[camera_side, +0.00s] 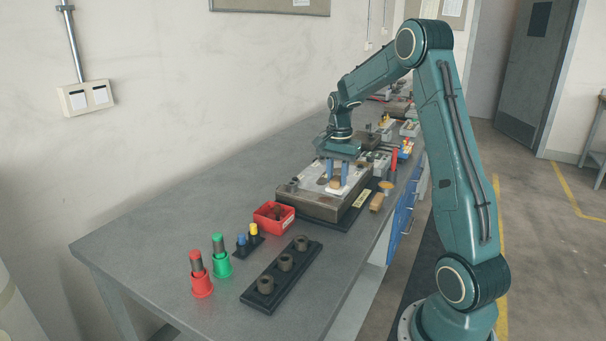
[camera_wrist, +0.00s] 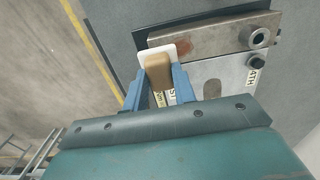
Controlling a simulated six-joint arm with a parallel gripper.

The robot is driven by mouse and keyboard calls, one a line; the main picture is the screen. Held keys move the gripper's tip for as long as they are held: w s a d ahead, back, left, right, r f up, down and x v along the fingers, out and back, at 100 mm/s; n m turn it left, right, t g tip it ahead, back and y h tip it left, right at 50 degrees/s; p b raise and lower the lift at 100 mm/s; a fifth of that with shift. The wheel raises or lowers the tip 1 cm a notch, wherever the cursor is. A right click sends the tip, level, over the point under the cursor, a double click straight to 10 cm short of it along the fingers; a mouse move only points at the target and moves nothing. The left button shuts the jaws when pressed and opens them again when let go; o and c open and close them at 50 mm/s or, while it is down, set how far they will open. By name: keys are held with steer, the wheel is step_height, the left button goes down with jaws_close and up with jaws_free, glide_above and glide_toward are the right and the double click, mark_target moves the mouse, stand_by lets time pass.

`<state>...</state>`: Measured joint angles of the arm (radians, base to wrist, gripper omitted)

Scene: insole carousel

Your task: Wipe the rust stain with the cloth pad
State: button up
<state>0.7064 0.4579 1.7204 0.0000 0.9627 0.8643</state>
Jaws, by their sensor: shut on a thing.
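My gripper (camera_side: 337,173) has blue fingers shut on the tan handle of the cloth pad (camera_side: 335,187). In the wrist view my gripper (camera_wrist: 161,82) grips the handle from both sides, and the white edge of the cloth pad (camera_wrist: 158,46) shows around it. The pad is over the light metal plate of the fixture; I cannot tell whether it touches. A reddish-brown rust stain (camera_wrist: 184,47) shows in the wrist view, just right of the pad. In the side view the stain cannot be made out clearly.
The fixture's thick base (camera_side: 318,209) sits on the grey bench. A raised bar with a round bushing (camera_wrist: 258,38) lies along the plate's edge. A red bin (camera_side: 274,215), coloured plugs and a black rack (camera_side: 282,275) stand nearer the camera. The bench's left side is clear.

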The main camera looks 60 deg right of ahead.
mark_target(332, 187)
steer(key=shift+f, duration=0.85)
steer(key=shift+w+f, duration=0.35)
steer(key=shift+f, duration=0.3)
steer(key=shift+w+f, duration=0.3)
steer(key=shift+f, duration=0.35)
steer(key=shift+c, duration=0.3)
steer(key=shift+w, duration=2.75)
steer(key=shift+s+r, duration=0.1)
steer(key=shift+s, duration=3.35)
steer(key=shift+r, duration=4)
